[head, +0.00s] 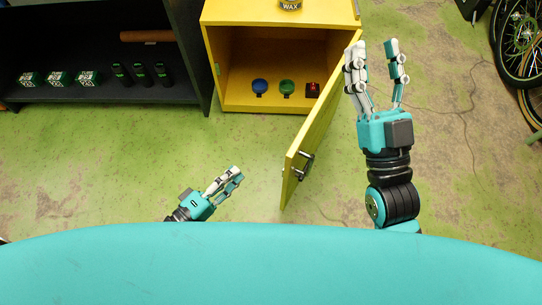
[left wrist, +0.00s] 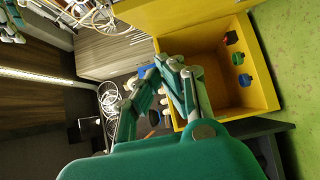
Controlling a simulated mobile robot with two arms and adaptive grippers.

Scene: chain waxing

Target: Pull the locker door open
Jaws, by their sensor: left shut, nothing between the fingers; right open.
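The yellow locker (head: 228,52) stands at the top middle of the head view. Its door (head: 318,122) stands swung wide open, hinged at the locker's right side. The dark door handle (head: 302,167) is near the door's free edge, on its right-hand face. My right gripper (head: 372,52) is open and empty, to the right of the door by its hinged end. My left gripper (head: 237,172) is shut and empty, left of the door's free end and apart from it. In the left wrist view my left gripper (left wrist: 170,66) lies in front of the open locker (left wrist: 262,70).
Inside the locker are a blue item (head: 259,86), a green item (head: 287,87) and a red item (head: 313,89). A wax tin (head: 290,5) stands on top. A dark shelf (head: 100,95) with boxes and bottles is at left. Bicycle wheels (head: 521,55) are at right. Green floor in front is clear.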

